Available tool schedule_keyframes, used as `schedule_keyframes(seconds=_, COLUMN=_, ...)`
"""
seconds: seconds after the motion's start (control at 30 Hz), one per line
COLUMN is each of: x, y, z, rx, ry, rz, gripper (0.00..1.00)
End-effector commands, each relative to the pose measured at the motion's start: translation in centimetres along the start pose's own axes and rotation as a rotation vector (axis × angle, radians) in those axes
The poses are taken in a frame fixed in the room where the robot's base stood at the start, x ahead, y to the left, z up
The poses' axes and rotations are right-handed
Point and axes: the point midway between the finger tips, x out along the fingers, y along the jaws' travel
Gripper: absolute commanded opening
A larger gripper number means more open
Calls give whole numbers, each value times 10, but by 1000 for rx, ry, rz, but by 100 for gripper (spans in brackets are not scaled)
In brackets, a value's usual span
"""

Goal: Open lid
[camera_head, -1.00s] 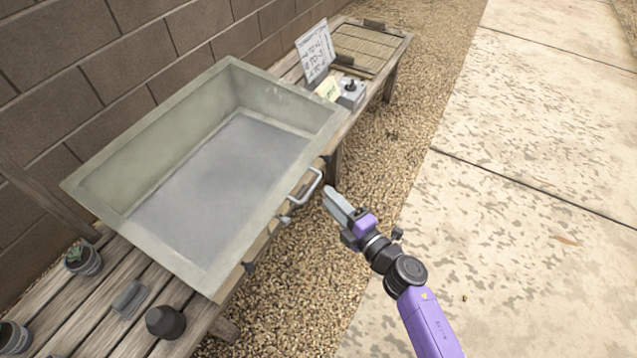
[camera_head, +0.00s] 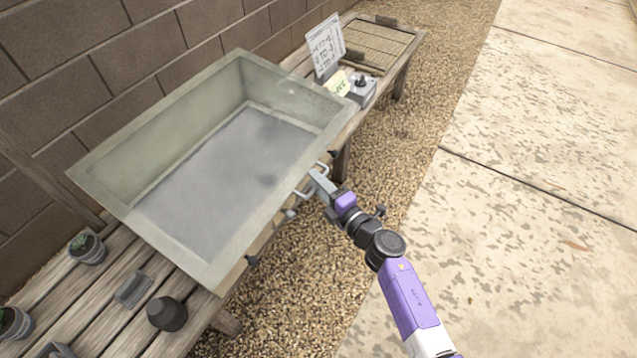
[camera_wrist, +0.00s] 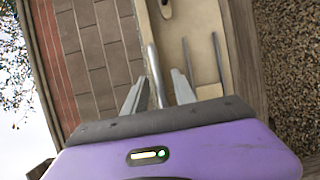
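A large pale grey-green rectangular box (camera_head: 93,183) with a grey inner panel stands on the wooden bench; I cannot make out a separate lid. A light metal bar handle (camera_head: 299,193) is on its front right side. My gripper (camera_head: 316,178) is at that handle and partly covers it. In the wrist view my gripper (camera_wrist: 157,90) has its two fingers apart. A light bar, which looks like the handle (camera_wrist: 155,72), shows between them, nearer the left finger. I cannot tell whether either finger touches it.
The wooden bench (camera_head: 95,303) carries potted plants (camera_head: 87,248), a dark pot (camera_head: 166,314), a white sign (camera_head: 325,47) and a small grey box with a knob (camera_head: 361,88). A brick wall (camera_head: 60,60) stands behind. Gravel and paving (camera_head: 520,220) on the right are clear.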

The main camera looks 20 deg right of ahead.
Motion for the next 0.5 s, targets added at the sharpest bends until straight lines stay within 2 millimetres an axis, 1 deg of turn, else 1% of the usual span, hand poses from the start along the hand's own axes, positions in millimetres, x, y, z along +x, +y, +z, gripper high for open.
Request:
schedule_keyframes(seconds=0.07, x=0, y=0, z=0, rx=0, ry=0, rz=0, gripper=32)
schedule_keyframes(seconds=0.1, x=0, y=0, z=0, rx=0, ry=0, rz=0, gripper=29)
schedule_keyframes(seconds=0.23, x=0, y=0, z=0, rx=0, ry=0, rz=0, gripper=3)
schedule_keyframes(seconds=0.27, x=0, y=0, z=0, rx=0, ry=0, rz=0, gripper=0)
schedule_keyframes(seconds=0.5, x=-1, y=0, z=0, rx=0, ry=0, rz=0, gripper=0)
